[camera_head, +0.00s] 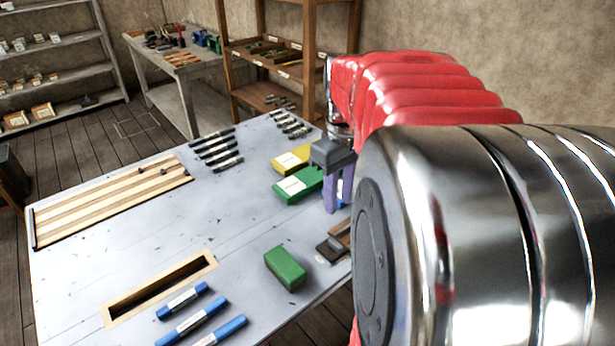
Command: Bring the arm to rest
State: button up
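My arm, in a red sleeve with a large polished metal joint, fills the right side of the head view. It reaches out over the right edge of the grey worktable (90,265). My gripper (338,200) hangs below the far end of the arm, with a dark grey body and purplish fingers pointing down. It is beside the right end of a green box with a white label (298,185). The finger gap is small and partly covered by the arm, so I cannot tell whether it is open or holds anything.
A yellow box (291,159), a green block (286,268), blue cylinders (190,318) and black cylinders (216,150) lie on the table. A striped wooden board (110,200) and a wood-framed slot (158,290) are at left. Shelves (275,75) stand behind.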

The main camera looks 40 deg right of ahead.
dwell(0.7)
jog(key=s+a+t, duration=0.3)
jog(key=a+t, duration=0.2)
jog(key=a, duration=1.9)
jog(key=shift+s+f+m+t, duration=0.2)
jog(key=shift+f+m+t, duration=0.1)
jog(key=shift+f, duration=0.15)
jog(key=shift+d, duration=0.1)
